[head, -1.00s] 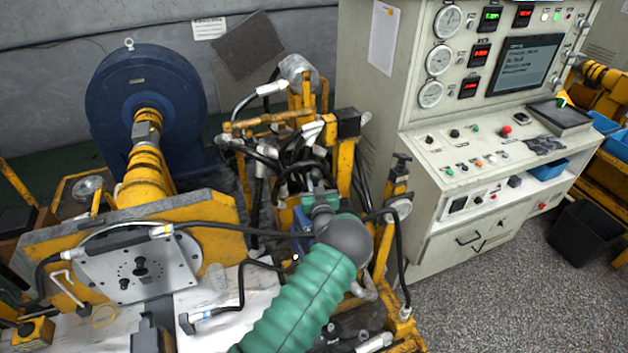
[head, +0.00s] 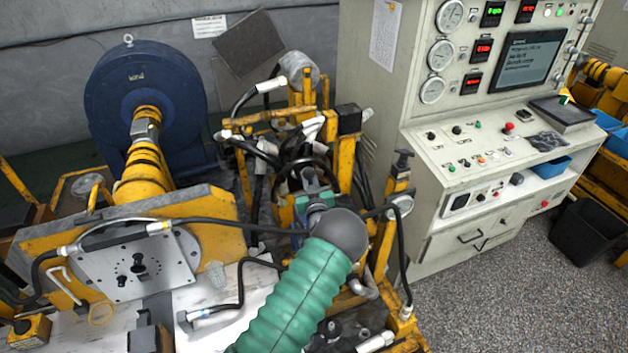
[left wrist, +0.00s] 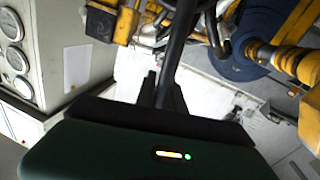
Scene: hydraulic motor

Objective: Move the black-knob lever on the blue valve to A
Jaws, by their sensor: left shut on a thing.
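The blue valve (head: 301,204) sits low among yellow frames and black hoses in the middle of the head view, mostly hidden by my arm. My left arm, in a green sleeve, reaches up to it from the bottom. My left gripper (left wrist: 164,92) is shut on a dark rod, the lever (left wrist: 181,38), which runs between its fingers and out of the top of the left wrist view. In the head view the gripper is largely behind my grey wrist. I cannot make out the black knob or the A mark. My right gripper is in neither view.
A blue motor (head: 145,95) with a yellow shaft stands at left. A grey control cabinet (head: 420,175) with gauges is at right. Black hoses and yellow posts (head: 385,235) crowd closely around my left wrist. Open floor (head: 510,300) lies at the lower right.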

